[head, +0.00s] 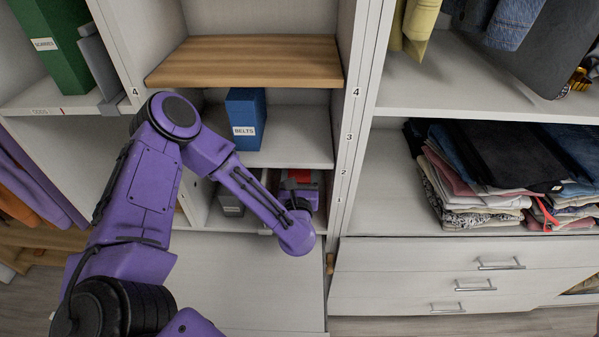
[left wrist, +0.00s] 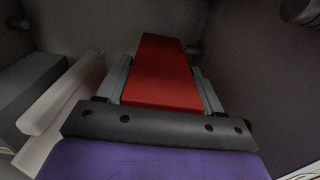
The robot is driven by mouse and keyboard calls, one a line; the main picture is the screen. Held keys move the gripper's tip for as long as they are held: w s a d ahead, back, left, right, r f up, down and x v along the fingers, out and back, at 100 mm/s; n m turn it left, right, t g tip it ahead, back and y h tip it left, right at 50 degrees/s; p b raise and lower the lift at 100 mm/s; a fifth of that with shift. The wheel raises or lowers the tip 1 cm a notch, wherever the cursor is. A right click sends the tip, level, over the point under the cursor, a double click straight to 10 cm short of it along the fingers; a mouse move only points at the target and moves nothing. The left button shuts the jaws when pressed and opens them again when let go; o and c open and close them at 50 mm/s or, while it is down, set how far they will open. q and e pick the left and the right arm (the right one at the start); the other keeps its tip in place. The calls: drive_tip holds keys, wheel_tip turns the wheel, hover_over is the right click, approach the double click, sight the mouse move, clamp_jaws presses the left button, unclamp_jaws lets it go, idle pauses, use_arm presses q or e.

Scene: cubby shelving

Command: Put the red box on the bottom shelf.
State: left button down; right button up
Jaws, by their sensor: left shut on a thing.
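The red box (head: 299,175) is inside the bottom compartment, under the shelf with the blue box, and is partly hidden by my left arm. In the left wrist view the red box (left wrist: 162,75) lies between the fingers of my left gripper (left wrist: 164,84), which is shut on it. My left arm reaches into the right part of the compartment. The bottom shelf (head: 254,221) shows only in part. I cannot tell whether the red box touches it. My right gripper is in neither view.
A grey box (head: 231,199) stands at the left of the bottom compartment. A blue box labelled BELTS (head: 246,113) stands on the shelf above. A wooden shelf (head: 245,61) is higher up. Folded clothes (head: 480,190) lie in the right-hand bay, above drawers (head: 455,268).

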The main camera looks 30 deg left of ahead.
use_arm(q)
drive_tip(key=shift+f, duration=0.45)
drive_tip(key=shift+f+b, duration=0.15)
drive_tip(key=shift+b, duration=0.15)
drive_tip(key=shift+c, duration=0.8)
unclamp_jaws()
